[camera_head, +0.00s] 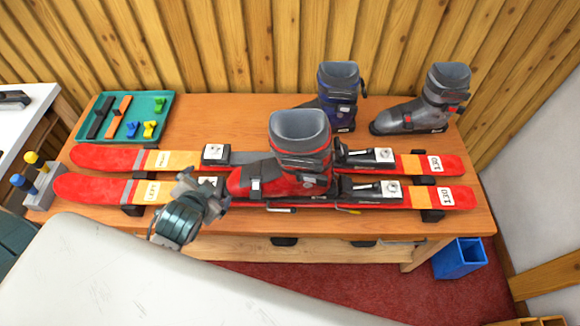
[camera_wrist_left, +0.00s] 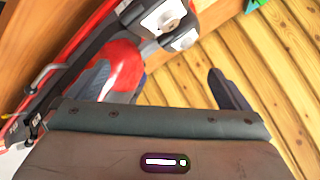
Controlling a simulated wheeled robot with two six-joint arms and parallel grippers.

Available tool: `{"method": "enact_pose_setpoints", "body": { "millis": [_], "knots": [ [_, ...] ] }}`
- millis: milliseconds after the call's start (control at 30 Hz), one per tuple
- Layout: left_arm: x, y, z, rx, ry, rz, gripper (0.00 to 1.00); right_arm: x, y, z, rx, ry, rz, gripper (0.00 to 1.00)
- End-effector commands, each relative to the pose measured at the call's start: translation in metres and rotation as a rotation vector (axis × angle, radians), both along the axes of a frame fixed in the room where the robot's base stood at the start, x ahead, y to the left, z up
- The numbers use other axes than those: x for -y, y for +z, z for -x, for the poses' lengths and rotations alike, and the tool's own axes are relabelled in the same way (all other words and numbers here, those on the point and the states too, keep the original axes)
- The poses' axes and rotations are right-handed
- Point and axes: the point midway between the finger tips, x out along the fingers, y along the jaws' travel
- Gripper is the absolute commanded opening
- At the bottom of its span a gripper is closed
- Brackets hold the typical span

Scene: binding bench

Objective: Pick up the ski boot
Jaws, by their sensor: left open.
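A red and grey ski boot (camera_head: 300,150) stands upright on the pair of red and yellow skis (camera_head: 85,188), its toe pointing left. A blue boot (camera_head: 338,88) and a grey boot (camera_head: 425,105) stand behind it at the back of the bench. My left gripper (camera_head: 200,185) is open and empty, just left of the red boot's toe. In the left wrist view, the open fingers (camera_wrist_left: 160,70) show with a red surface (camera_wrist_left: 120,68), apparently the boot's toe, beside the left finger. Whether they touch cannot be told. My right gripper is not in view.
A teal tray (camera_head: 163,104) with small tools sits at the bench's back left. A grey holder (camera_head: 40,195) with blue and yellow handles is at the left edge. Ski bindings (camera_head: 375,155) flank the boot. A blue bin (camera_head: 462,262) stands on the floor. Wooden wall behind.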

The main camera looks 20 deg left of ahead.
Motion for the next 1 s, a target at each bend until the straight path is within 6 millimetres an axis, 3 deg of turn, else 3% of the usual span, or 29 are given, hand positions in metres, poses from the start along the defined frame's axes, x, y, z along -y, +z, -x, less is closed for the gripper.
{"method": "enact_pose_setpoints", "body": {
  "millis": [267,400,500,600,733,867,1000],
  "knots": [
    [-0.014,0.056,-0.066,0.299,-0.229,-0.342,1.00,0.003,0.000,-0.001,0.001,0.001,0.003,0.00],
    [-0.008,0.104,-0.102,0.525,-0.418,-0.650,1.00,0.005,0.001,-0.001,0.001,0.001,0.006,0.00],
    [0.004,0.137,-0.118,0.688,-0.559,-0.893,1.00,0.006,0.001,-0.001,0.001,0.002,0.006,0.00],
    [0.022,0.162,-0.126,0.845,-0.701,-1.137,1.00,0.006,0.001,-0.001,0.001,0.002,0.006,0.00],
    [0.046,0.181,-0.125,1.045,-0.887,-1.456,1.00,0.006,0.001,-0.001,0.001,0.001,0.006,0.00],
    [0.066,0.183,-0.115,1.244,-1.076,-1.754,1.00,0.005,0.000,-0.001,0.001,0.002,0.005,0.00],
    [0.074,0.171,-0.100,1.438,-1.261,-2.002,1.00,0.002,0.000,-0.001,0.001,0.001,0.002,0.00]
  ]
}}
